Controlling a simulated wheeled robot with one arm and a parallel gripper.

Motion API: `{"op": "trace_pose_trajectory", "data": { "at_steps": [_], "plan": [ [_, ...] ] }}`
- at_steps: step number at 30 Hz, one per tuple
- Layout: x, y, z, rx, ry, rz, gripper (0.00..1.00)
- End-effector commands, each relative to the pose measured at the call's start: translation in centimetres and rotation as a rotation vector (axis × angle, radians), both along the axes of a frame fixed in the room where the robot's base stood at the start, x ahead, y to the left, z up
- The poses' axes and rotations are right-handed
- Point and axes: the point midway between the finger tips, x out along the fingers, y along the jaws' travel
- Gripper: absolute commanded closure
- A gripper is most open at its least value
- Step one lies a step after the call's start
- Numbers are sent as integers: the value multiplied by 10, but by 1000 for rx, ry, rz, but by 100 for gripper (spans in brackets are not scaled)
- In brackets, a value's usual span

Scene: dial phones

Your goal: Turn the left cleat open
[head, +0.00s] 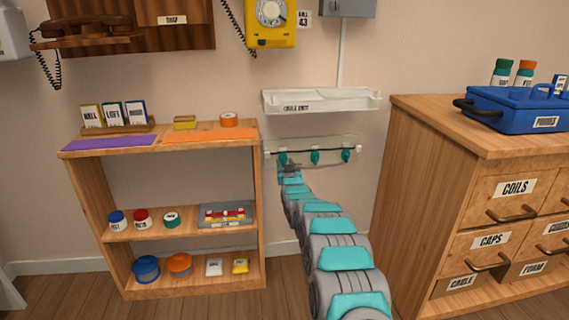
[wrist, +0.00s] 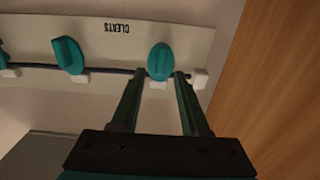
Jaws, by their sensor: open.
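A pale cleat board (head: 331,147) on the wall carries three teal cleats and a dark cable along it. The left cleat (head: 283,159) is partly hidden by my gripper (head: 287,170) in the head view. The wrist view is upside down, so the left cleat (wrist: 160,60) shows there on the right, roughly upright across the cable. My gripper (wrist: 158,78) is open, with one fingertip on each side of the cleat's near end. I cannot tell whether they touch it. The middle cleat (wrist: 69,55) is slightly tilted.
A wooden shelf (head: 190,240) with jars and boxes stands left of the board. A wooden cabinet (head: 400,170) stands to the right. A white cable tray (head: 320,101) juts out just above the board. The wall below the board is clear.

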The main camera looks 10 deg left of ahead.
Motion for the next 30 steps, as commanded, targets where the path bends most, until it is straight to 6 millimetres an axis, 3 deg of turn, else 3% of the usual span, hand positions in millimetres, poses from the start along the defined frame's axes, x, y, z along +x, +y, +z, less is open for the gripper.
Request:
{"op": "trace_pose_trajectory", "data": {
  "at_steps": [17, 27, 30],
  "plan": [
    [10, 3, 1, 0, -1, 0, 55],
    [10, 3, 1, 0, 0, 0, 93],
    [10, 3, 0, 0, 0, 0, 100]
  ]
}}
